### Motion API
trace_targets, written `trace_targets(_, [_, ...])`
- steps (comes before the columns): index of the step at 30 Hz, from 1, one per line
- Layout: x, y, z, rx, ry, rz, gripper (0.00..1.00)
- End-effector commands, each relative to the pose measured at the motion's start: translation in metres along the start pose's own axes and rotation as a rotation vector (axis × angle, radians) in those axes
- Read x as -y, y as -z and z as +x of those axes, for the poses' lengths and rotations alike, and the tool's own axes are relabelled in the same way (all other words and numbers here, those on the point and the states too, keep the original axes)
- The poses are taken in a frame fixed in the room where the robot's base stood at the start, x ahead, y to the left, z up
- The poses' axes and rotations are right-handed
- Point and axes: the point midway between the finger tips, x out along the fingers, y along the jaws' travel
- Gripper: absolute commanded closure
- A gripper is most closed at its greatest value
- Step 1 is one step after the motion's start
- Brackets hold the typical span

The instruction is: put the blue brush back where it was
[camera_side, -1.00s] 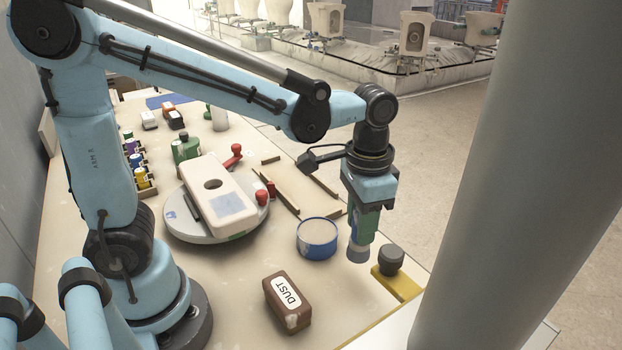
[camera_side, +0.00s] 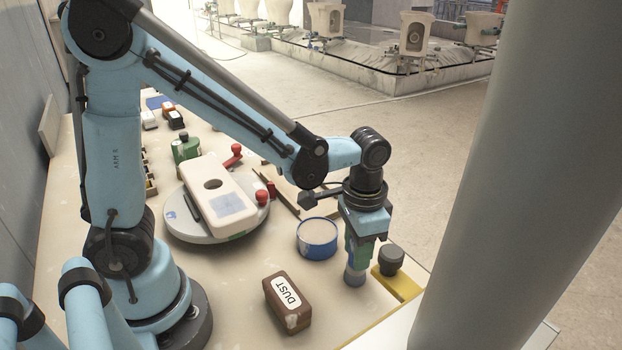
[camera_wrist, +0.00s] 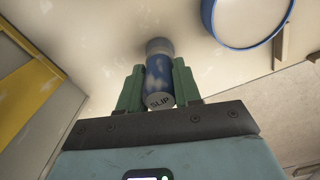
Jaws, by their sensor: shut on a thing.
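My gripper (camera_wrist: 158,88) is shut on the blue brush, with one green finger on each side of it. The blue brush (camera_wrist: 159,70) has a blue body with pale smudges, and the end facing the wrist camera reads SLIP. In the side view its grey lower end (camera_side: 354,278) shows below the fingers, roughly upright, at or just above the table. I cannot tell whether it touches.
The blue-rimmed tub (camera_side: 317,250) stands close by on the left. The yellow base (camera_side: 408,288) with a dark knob (camera_side: 390,257) is close on the right. A brown DUST block (camera_side: 288,305) lies in front. A turntable (camera_side: 185,228) carries a pale piece. Bare table lies between tub and DUST block.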

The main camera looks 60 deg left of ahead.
Motion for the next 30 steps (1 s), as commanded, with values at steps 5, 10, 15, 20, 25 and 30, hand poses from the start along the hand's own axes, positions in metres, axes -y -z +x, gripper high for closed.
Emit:
trace_targets(5, [0.000,0.000,0.003,0.000,0.000,0.000,0.56])
trace_targets(10, [0.000,0.000,0.002,0.000,0.000,0.000,0.41])
trace_targets(15, [0.000,0.000,0.002,0.000,0.000,0.000,0.41])
trace_targets(20, [0.000,0.000,-0.003,0.000,0.000,0.000,0.41])
trace_targets(25, [0.000,0.000,-0.021,0.000,0.000,0.000,0.41])
trace_targets(30, [0.000,0.000,-0.047,0.000,0.000,0.000,0.41])
